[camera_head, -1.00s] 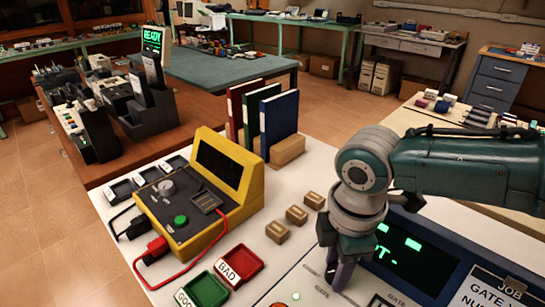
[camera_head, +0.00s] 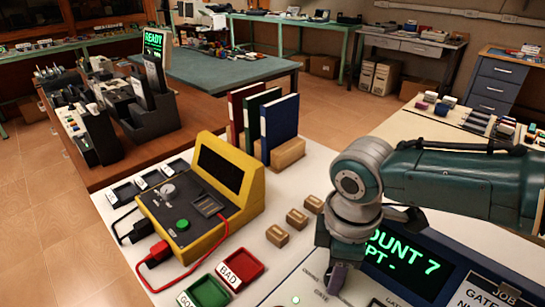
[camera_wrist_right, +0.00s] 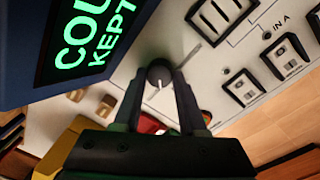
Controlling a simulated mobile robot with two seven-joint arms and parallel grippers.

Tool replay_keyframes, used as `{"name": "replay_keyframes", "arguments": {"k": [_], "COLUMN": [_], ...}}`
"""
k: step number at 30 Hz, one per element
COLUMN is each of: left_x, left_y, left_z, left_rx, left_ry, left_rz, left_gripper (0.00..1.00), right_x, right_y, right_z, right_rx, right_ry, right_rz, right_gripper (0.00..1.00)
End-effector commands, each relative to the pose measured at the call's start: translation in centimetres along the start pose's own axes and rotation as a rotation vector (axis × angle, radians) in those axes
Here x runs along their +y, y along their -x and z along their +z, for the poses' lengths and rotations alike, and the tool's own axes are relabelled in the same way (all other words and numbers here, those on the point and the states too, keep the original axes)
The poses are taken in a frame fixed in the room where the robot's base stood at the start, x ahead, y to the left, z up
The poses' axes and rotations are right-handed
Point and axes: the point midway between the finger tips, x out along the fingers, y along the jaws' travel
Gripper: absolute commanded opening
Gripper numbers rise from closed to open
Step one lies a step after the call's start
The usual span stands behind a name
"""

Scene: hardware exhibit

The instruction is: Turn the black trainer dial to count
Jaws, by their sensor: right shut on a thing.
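The black trainer dial (camera_wrist_right: 158,73) stands on the white panel in the right wrist view, with a pale pointer line on it. My right gripper (camera_wrist_right: 159,79) has a finger on each side of the dial and is shut on it. In the head view my right gripper (camera_head: 337,278) points down at the panel and hides the dial. The trainer's display (camera_head: 408,258) shows green text reading "COUNT 7" with a partly hidden "KEPT -" line below. The display also shows in the right wrist view (camera_wrist_right: 92,40), cut off. My left gripper is not in view.
A yellow tester (camera_head: 243,204) with red and black leads stands to the left. Green (camera_head: 208,292) and red (camera_head: 240,268) trays and several small wooden blocks (camera_head: 297,218) lie nearby. Switches and slots (camera_wrist_right: 240,88) sit on the panel beside the dial.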

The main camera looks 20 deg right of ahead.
Motion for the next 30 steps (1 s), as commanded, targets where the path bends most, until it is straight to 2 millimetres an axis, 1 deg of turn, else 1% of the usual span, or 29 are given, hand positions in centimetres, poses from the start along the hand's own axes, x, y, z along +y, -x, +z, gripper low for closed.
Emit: {"name": "replay_keyframes", "arguments": {"k": [1,2,9,16,19,23,27,30], "left_x": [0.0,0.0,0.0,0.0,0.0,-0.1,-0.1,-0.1], "left_y": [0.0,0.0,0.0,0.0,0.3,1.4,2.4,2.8], "left_z": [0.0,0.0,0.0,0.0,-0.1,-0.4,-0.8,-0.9], "left_rx": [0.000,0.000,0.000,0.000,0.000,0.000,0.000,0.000], "left_ry": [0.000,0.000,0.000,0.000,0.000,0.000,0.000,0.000], "left_rz": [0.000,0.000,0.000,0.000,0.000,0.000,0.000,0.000], "left_gripper": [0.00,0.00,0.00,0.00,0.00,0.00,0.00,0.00], "right_x": [0.0,0.0,0.0,0.0,0.1,0.1,0.1,0.1], "right_y": [0.1,0.1,0.1,0.1,0.7,2.8,5.7,7.5], "right_z": [0.0,0.0,0.0,0.0,0.0,0.0,0.0,0.0], "right_rx": [0.001,0.001,0.001,0.000,0.001,0.003,0.002,0.003], "right_ry": [-0.002,-0.002,-0.001,0.000,0.000,0.002,0.002,0.001], "right_rz": [-0.001,-0.001,0.000,0.000,0.001,0.002,0.002,0.001], "right_gripper": [0.00,0.43,0.70,0.71,0.71,0.71,0.71,0.71]}}
